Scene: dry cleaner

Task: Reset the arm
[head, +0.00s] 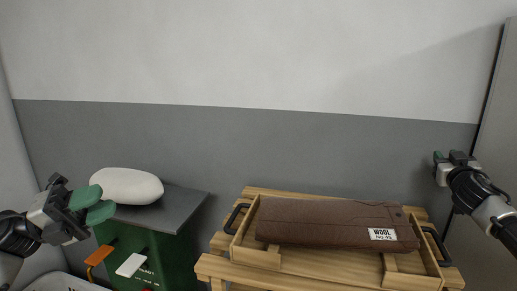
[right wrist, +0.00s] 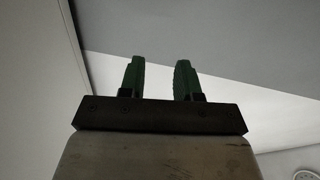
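My left gripper (head: 93,204) is at the left of the head view, with two green fingers apart and nothing seen between them. It is in front of a white rounded object (head: 127,185) on a green cabinet; whether they touch I cannot tell. My right gripper (head: 447,158) is raised at the right of the head view, near the grey wall. In the right wrist view its two green fingers (right wrist: 160,80) are apart with nothing between them.
A wooden tray (head: 262,257) with black handles holds a folded brown cloth (head: 330,222) labelled "WOOL" on a wooden table (head: 212,268). The dark-topped green cabinet (head: 172,262) bears orange and white levers. A grey panel (head: 496,130) stands at the right edge.

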